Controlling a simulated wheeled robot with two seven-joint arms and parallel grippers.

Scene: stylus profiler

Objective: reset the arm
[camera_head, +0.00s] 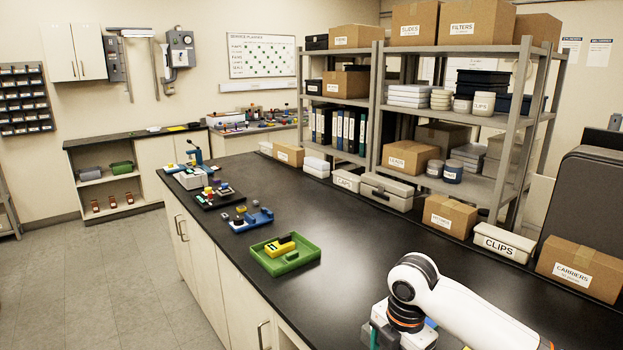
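A small grey instrument (190,177) with a blue upright arm (195,152) stands at the far left end of the black bench. The arm's exact position is too small to tell. My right arm comes in from the right over the near bench, and my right gripper (380,338) is at the bottom edge, partly cut off. Its fingers do not show clearly. It is far from the instrument. My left gripper is not in view.
A black tray (228,198), a blue holder (262,216) and a green tray (303,255) with a yellow block (287,247) line the bench's left edge. Boxes and shelves (460,130) line its back. The middle of the bench top (370,240) is clear.

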